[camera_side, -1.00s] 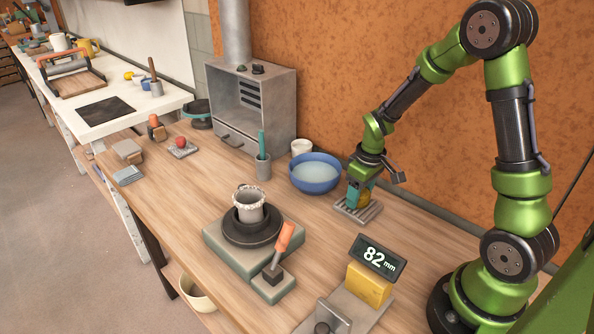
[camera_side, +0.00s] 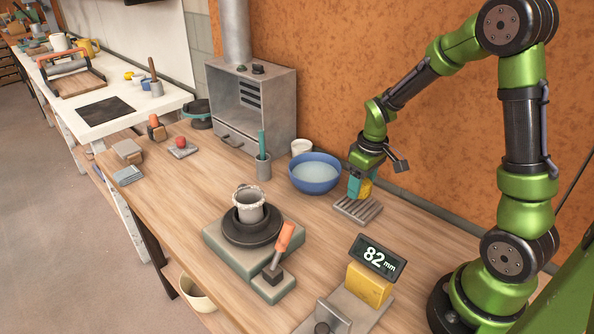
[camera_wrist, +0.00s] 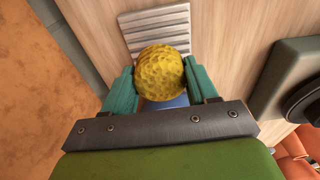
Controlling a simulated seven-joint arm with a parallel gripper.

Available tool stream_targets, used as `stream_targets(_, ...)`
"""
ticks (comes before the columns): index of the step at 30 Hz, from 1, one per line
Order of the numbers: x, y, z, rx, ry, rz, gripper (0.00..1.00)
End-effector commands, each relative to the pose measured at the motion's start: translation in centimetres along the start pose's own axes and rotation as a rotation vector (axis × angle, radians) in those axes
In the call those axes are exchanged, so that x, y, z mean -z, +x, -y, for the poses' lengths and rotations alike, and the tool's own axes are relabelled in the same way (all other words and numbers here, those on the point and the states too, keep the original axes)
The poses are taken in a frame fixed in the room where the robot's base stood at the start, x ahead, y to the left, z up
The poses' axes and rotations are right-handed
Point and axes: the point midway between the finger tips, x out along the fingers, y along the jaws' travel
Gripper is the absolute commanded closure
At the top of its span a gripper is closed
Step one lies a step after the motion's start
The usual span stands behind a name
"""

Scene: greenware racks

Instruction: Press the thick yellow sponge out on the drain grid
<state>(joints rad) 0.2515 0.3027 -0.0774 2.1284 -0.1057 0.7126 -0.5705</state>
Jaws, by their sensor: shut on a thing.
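The thick yellow sponge (camera_wrist: 161,72) is held between the two teal fingers of my gripper (camera_wrist: 162,88) in the wrist view. In the side view my gripper (camera_side: 360,187) holds the sponge (camera_side: 366,188) just above the grey slatted drain grid (camera_side: 352,209). The sponge is partly covered by the fingers there. The grid also shows beyond the sponge in the wrist view (camera_wrist: 155,22). A small gap seems to lie between sponge and grid in the side view.
A blue bowl of water (camera_side: 316,186) stands left of the grid, with a white cup (camera_side: 301,147) behind it. A wheel with a pot (camera_side: 249,211) stands front left. A display reading 82 mm (camera_side: 377,258) stands in front. The orange wall is close behind.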

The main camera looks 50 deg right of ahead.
Motion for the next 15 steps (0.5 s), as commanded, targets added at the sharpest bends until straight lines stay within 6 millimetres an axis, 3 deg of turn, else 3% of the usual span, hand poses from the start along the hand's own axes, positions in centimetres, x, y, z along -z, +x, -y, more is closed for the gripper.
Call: stream_targets(15, 0.4, -3.7, -0.1, -0.001, 0.000, -0.001, 0.67)
